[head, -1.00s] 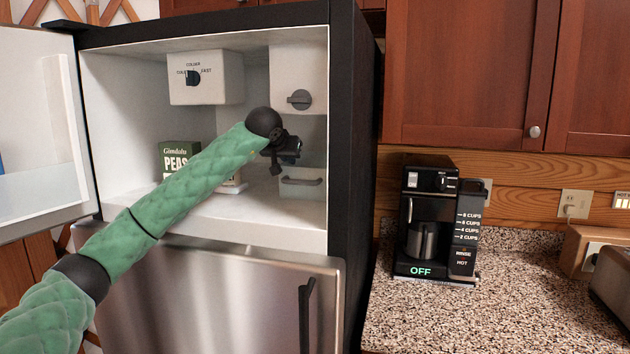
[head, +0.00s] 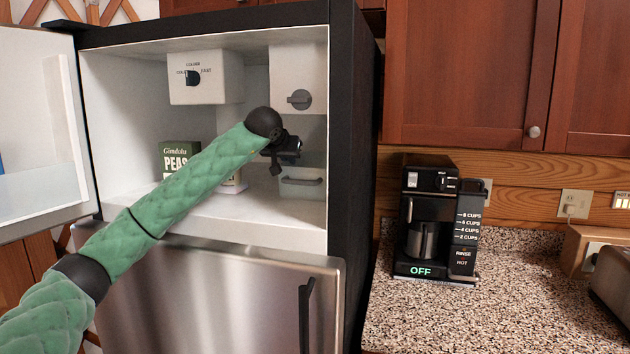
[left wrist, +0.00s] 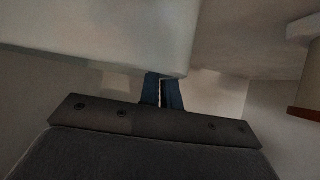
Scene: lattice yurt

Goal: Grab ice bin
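The ice bin (head: 303,190) is a small white bin with a dark handle on its front. It sits low at the right inside the open freezer compartment, below a white box with a dark knob. My left gripper (head: 289,150) is just above the bin's handle in the head view, apart from it as far as I can see. In the left wrist view its two blue fingers (left wrist: 162,90) are close together with only a thin gap and nothing visible between them. Their tips are near the lower edge of a pale surface. My right gripper is out of view.
A green peas box (head: 178,157) stands on the freezer floor, partly behind my left arm. The white control box (head: 208,72) hangs above. The freezer door (head: 35,130) stands open at the left. A coffee maker (head: 425,220) stands on the counter at the right.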

